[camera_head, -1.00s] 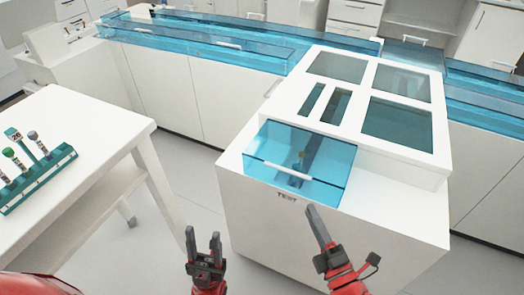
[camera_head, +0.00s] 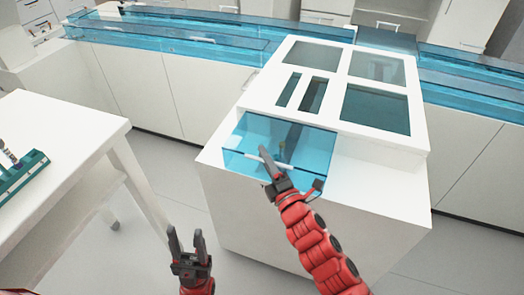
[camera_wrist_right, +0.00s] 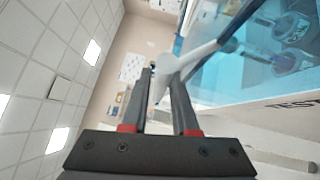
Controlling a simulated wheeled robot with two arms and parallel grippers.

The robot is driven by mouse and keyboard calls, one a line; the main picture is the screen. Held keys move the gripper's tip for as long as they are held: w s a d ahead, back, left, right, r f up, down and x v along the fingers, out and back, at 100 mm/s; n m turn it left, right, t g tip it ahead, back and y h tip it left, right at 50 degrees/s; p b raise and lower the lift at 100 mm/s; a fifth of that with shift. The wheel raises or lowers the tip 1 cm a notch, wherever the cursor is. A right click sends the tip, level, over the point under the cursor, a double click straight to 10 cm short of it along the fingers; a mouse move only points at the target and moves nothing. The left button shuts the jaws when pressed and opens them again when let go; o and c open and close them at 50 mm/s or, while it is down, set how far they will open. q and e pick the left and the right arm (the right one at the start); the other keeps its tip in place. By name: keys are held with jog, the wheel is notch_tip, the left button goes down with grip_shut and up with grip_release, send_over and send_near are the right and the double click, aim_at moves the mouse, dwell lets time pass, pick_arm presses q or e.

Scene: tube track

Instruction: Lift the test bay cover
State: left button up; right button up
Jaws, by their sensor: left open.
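The test bay cover (camera_head: 300,140) is a clear blue lid at the near left corner of the white machine. It looks closed and has a white bar handle (camera_head: 285,165) at its front. In the right wrist view the handle (camera_wrist_right: 203,57) runs to between my right fingertips, with the blue cover (camera_wrist_right: 245,62) beside it. My right gripper (camera_head: 267,160) is at the handle; whether its fingers touch or grip the handle is unclear. My left gripper (camera_head: 186,238) is open and empty, low in front of the machine.
The white machine (camera_head: 310,235) has dark windows on top. A white table (camera_head: 75,130) with a teal tube rack (camera_head: 25,180) stands at left. Blue-covered counters (camera_head: 190,45) run behind. Floor (camera_head: 185,195) is clear between table and machine.

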jog(key=shift+x, duration=1.05)
jog(key=shift+c, duration=0.2)
grip_shut()
dwell(0.5)
